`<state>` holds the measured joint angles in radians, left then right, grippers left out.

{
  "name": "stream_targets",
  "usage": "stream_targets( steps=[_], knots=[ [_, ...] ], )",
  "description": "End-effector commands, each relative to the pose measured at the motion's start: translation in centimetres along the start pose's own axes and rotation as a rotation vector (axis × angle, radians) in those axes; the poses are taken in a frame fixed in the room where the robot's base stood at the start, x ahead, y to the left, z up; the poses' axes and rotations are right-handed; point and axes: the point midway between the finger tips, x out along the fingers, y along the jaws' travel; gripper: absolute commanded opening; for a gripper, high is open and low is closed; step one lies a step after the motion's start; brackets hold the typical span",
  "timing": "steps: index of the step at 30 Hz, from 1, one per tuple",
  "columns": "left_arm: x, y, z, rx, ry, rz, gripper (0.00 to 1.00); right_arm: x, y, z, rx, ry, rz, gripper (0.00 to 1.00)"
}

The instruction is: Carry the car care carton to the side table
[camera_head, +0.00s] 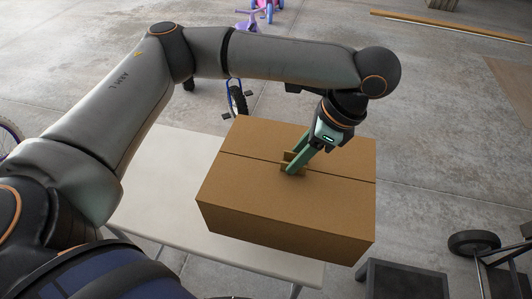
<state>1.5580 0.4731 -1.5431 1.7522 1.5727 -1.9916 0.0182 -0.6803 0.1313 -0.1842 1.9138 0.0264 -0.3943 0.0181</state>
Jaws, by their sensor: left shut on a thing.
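The car care carton (240,185) is a closed brown cardboard box with a seam across its top. My left gripper (291,168) comes down on the middle of its top and is shut on a small cardboard tab there. The side table (165,170) has a pale top and shows behind and to the left of the carton. The carton overlaps the table's right part in the view; I cannot tell whether it touches the tabletop or hangs above it. My right gripper is not in view.
A dark stool-like frame (405,280) and a black wheel (473,243) stand at the lower right. A small bicycle wheel (237,100) shows behind the table. A wooden plank (450,27) lies at the back right. The concrete floor to the right is mostly clear.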

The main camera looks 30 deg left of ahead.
Motion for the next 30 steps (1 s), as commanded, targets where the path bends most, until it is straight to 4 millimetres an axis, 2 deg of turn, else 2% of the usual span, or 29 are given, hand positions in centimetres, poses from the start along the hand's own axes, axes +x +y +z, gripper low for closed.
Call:
stream_targets(
  steps=[4, 9, 12, 20, 24, 30],
  knots=[
    [2.4, -2.3, 2.2, -0.007, -0.002, -0.001, 0.00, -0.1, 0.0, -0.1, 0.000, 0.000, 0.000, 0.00],
    [6.0, -3.8, 2.7, -0.004, -0.003, -0.001, 0.00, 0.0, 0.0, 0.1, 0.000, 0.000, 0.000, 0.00],
    [7.3, -4.3, 3.0, -0.001, -0.001, -0.002, 0.00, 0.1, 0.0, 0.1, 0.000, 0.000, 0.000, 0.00],
    [9.6, -5.3, 3.4, -0.003, -0.002, -0.002, 0.00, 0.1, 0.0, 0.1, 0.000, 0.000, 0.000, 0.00],
    [11.4, -5.2, 2.4, 0.001, -0.002, -0.003, 0.00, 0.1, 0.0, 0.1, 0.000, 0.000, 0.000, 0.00],
    [12.1, -5.2, 2.1, 0.001, 0.000, -0.004, 0.00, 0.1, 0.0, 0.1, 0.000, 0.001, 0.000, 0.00]
  ],
)
